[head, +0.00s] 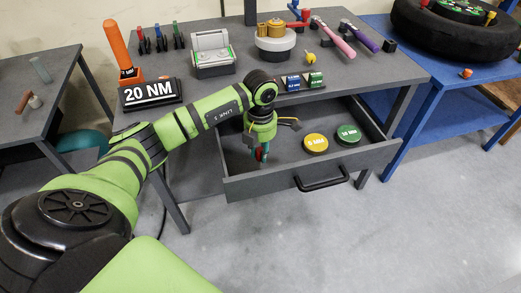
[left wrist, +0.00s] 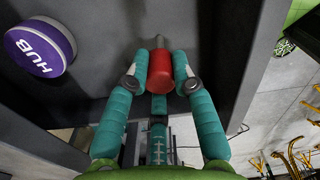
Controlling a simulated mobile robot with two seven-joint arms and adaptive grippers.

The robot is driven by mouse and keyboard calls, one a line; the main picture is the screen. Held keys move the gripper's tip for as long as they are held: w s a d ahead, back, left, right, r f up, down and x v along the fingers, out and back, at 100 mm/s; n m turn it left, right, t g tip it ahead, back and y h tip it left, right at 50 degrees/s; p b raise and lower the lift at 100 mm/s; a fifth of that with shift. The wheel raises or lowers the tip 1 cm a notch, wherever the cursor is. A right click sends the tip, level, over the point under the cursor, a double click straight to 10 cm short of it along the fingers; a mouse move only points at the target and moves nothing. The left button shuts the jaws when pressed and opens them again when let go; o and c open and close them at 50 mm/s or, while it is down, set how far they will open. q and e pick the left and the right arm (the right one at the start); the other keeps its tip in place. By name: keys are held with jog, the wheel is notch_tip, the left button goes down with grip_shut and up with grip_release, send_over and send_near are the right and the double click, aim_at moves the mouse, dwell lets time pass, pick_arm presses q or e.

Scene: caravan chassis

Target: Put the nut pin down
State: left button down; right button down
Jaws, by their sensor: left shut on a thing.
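My left gripper (head: 262,152) hangs over the left part of the open drawer (head: 245,188) in the head view. In the left wrist view its teal fingers (left wrist: 160,78) are shut on a red piece with a grey metal tip, which I take to be the nut pin (left wrist: 161,72). The tip points away from the palm, over the dark grey drawer floor. In the head view only a little red shows between the fingers. I cannot tell whether the pin touches the drawer floor. My right gripper is in neither view.
A purple HUB disc (left wrist: 40,47) lies to the left in the wrist view. A yellow disc (head: 315,143) and a green disc (head: 349,135) lie farther right in the drawer.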

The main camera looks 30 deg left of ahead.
pick_arm(q)
jog(key=shift+f, duration=0.2)
jog(key=shift+f, duration=0.15)
jog(key=c, duration=1)
grip_release()
jog(key=shift+c, duration=0.2)
notch_tip(320, 180, up, 12)
jog(key=shift+r+b, duration=0.2)
jog(key=shift+b, duration=0.2)
